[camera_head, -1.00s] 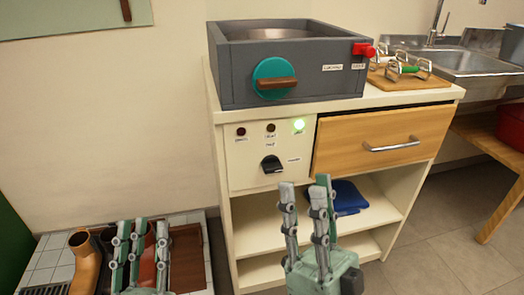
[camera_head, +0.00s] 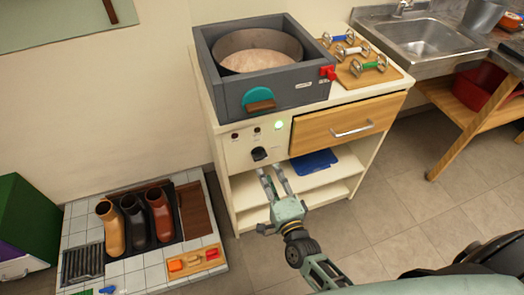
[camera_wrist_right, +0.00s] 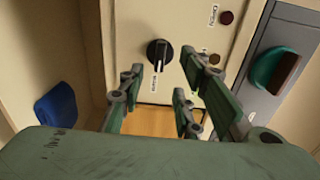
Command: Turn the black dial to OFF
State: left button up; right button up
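The black dial (camera_head: 259,154) is on the cream front panel of the cabinet, below a row of indicator lights. It also shows in the right wrist view (camera_wrist_right: 158,52), with a white pointer line aimed at a small label I cannot read. My right gripper (camera_head: 271,172) is just below and in front of the dial. In the right wrist view its green-padded fingers (camera_wrist_right: 166,82) are spread open and empty, with the dial just beyond the tips. No contact with the dial is visible. My left gripper is not in view.
A grey box with a round basin (camera_head: 258,50) and teal knob (camera_head: 258,97) stands on the cabinet. A wooden drawer (camera_head: 347,122) is beside the panel. Boots (camera_head: 160,215) stand on a tiled platform at left.

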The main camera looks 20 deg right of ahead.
aim_at(261, 159)
jog(key=w, duration=0.7)
jog(key=shift+w+a, duration=0.15)
jog(key=shift+w, duration=0.1)
grip_shut()
